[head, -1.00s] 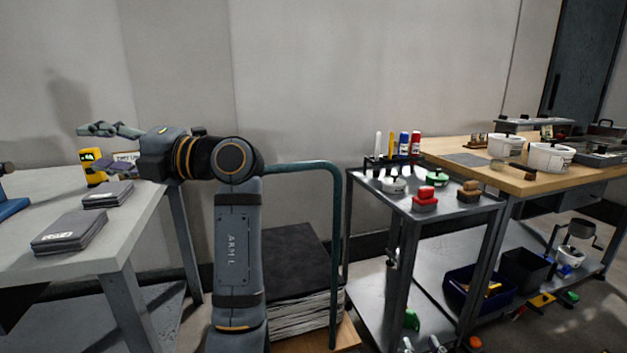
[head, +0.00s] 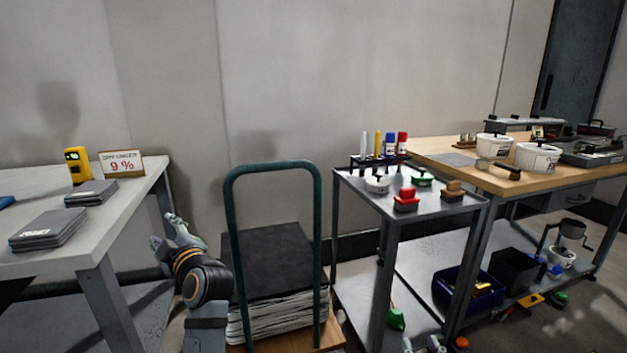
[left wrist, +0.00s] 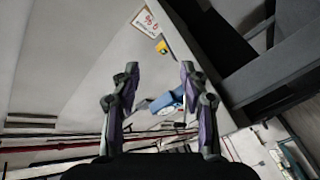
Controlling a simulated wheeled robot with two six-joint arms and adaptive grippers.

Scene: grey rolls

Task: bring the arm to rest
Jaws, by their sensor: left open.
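My left gripper (head: 172,232) hangs low in the head view, between the grey table on the left and the trolley with the green handle. In the left wrist view its two fingers (left wrist: 155,85) stand wide apart with nothing between them. The gripper is open and empty, and touches nothing that I can see. My left arm is lowered, its upper part leaving the head view at the bottom. My right gripper is in neither view.
The grey table (head: 150,188) bears grey stacks (head: 50,229), a yellow device (head: 77,166) and a "9 %" sign (head: 121,163). The trolley handle (head: 316,220) stands close to the right of my arm. A metal cart (head: 430,206) and a wooden-topped bench (head: 440,150) stand further right.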

